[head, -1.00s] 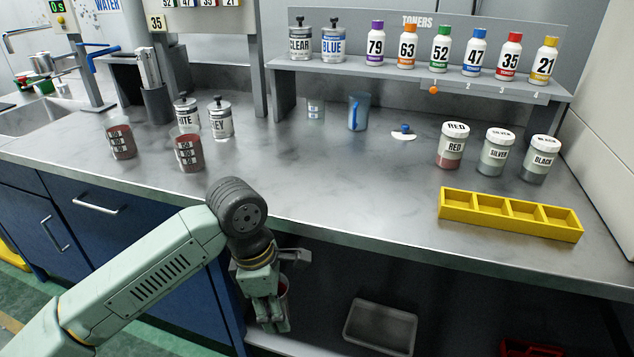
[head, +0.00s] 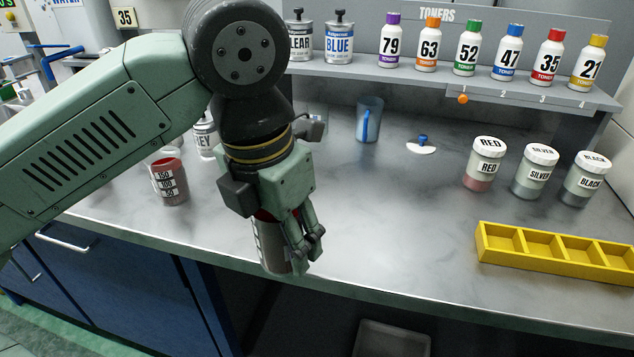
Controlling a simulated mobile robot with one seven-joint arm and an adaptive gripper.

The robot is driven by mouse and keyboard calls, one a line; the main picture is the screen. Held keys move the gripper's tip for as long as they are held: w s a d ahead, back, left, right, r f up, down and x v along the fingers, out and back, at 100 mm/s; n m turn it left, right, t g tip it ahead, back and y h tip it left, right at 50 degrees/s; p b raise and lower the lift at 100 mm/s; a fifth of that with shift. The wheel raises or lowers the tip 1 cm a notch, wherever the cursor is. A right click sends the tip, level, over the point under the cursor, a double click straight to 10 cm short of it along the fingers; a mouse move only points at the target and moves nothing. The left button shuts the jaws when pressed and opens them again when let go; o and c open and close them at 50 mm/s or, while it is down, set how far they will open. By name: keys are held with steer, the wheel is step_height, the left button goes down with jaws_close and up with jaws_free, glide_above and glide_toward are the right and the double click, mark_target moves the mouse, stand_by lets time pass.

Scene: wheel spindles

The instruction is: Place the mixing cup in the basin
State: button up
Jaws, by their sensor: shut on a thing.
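My gripper (head: 301,240) is shut on a mixing cup (head: 269,244) with dark markings and a reddish inside near its rim. The cup is roughly upright, and the fingers partly hide it. It shows against the counter's front edge; how high it is held is hard to tell. A grey, shallow, open basin (head: 391,340) sits low in the dark space under the counter, below and right of the gripper, cut off by the picture's bottom edge.
Another marked cup (head: 169,184) stands left of the gripper. A yellow divided tray (head: 555,253) lies at the right. The middle counter (head: 390,210) is clear.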

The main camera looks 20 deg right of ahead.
steer(key=p, duration=0.4)
glide_above(326, 206)
steer(key=s+a, duration=0.1)
steer(key=shift+f, duration=0.55)
steer(key=shift+w+d+p, duration=0.35)
steer(key=shift+p, duration=0.05)
step_height(326, 206, down, 3)
steer(key=shift+r+p, duration=0.1)
steer(key=shift+p, duration=0.4)
steer(key=shift+a+f, duration=0.1)
steer(key=shift+f, duration=0.4)
steer(key=shift+f, duration=0.1)
steer(key=o, duration=1.1)
